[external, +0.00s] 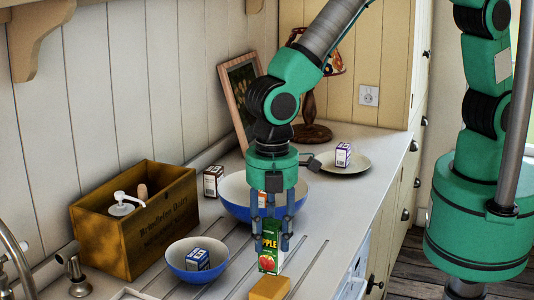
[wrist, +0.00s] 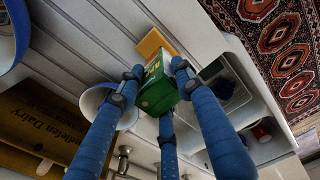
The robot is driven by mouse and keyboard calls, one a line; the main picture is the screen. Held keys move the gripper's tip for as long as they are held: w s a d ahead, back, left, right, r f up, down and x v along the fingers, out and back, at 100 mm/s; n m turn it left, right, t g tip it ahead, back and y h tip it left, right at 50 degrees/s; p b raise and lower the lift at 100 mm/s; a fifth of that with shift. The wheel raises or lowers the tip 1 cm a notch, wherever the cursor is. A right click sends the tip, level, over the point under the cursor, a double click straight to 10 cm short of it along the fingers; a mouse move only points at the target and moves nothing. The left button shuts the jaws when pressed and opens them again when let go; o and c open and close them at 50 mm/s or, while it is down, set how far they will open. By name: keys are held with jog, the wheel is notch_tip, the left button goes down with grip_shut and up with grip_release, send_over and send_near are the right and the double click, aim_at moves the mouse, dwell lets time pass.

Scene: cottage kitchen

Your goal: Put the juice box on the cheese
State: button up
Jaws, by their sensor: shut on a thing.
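The green juice box (external: 269,257) with an apple picture is upright in my gripper (external: 270,238), whose blue fingers are closed around it. In the wrist view the juice box (wrist: 158,97) sits between the fingertips (wrist: 153,84). The cheese, a yellow-orange block (external: 268,288), lies on the counter just in front of and below the box in the external view. In the wrist view the cheese (wrist: 152,42) shows just beyond the box, partly covered by it. The box looks raised above the counter; the exact gap to the cheese cannot be told.
A small blue bowl (external: 173,262) with a carton stands left of the box. A large blue bowl (external: 233,197) is behind my gripper. A wooden crate (external: 110,245) stands by the wall. A plate (external: 357,167) with a small carton is farther back. The sink lies near the front left.

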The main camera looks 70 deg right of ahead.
aim_at(270, 243)
jog(key=shift+w+a, duration=0.15)
jog(key=shift+f, duration=1.8)
jog(key=shift+f, duration=0.15)
jog(key=o, duration=1.3)
notch_tip(270, 243, up, 12)
jog(key=shift+r, duration=0.15)
